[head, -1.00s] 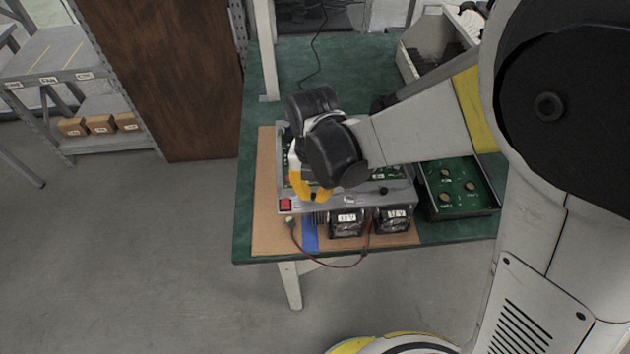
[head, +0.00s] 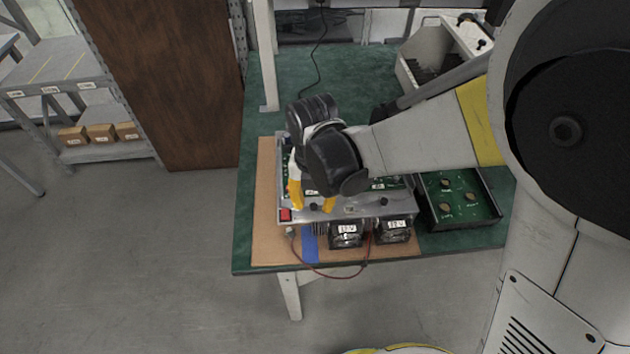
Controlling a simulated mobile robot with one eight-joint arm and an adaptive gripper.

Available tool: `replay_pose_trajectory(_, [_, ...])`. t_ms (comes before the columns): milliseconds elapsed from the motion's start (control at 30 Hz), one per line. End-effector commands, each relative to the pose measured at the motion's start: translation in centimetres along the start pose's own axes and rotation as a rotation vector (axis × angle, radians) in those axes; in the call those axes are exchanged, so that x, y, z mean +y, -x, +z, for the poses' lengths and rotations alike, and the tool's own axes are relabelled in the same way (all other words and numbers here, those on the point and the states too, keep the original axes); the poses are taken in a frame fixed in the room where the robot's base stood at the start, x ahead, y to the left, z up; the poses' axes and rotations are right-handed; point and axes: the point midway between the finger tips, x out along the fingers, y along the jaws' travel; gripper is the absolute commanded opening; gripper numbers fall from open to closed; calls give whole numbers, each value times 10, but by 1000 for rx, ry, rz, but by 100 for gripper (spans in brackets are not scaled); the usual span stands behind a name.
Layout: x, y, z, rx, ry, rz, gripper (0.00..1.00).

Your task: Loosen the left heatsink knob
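A grey metal unit (head: 365,211) with a green circuit board lies on the bench. A red switch (head: 285,214) is at its front left corner. A black knob (head: 384,202) shows on its front right part.
Two black blocks with white labels (head: 347,235) sit at the unit's front, with a red cable (head: 325,276) hanging below. A cardboard mat (head: 265,230) lies underneath on the green bench (head: 280,100). An open box with round knobs (head: 485,215) stands right. A grey bin (head: 405,65) is behind.

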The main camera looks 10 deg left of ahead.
Motion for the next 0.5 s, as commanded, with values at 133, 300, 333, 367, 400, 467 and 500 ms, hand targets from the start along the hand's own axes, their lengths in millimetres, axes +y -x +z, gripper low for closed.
replay_pose_trajectory(133, [-1,26,-1,0,0,0,37])
replay_pose_trajectory(300, [0,66,-1,0,0,0,37])
replay_pose_trajectory(333, [0,72,-1,0,0,0,37])
replay_pose_trajectory(367, [0,78,-1,0,0,0,37])
replay_pose_trajectory(400, [0,86,-1,0,0,0,37])
replay_pose_trajectory(467, [0,95,0,0,0,0,37])
replay_pose_trajectory(500, [0,100,0,0,0,0,37])
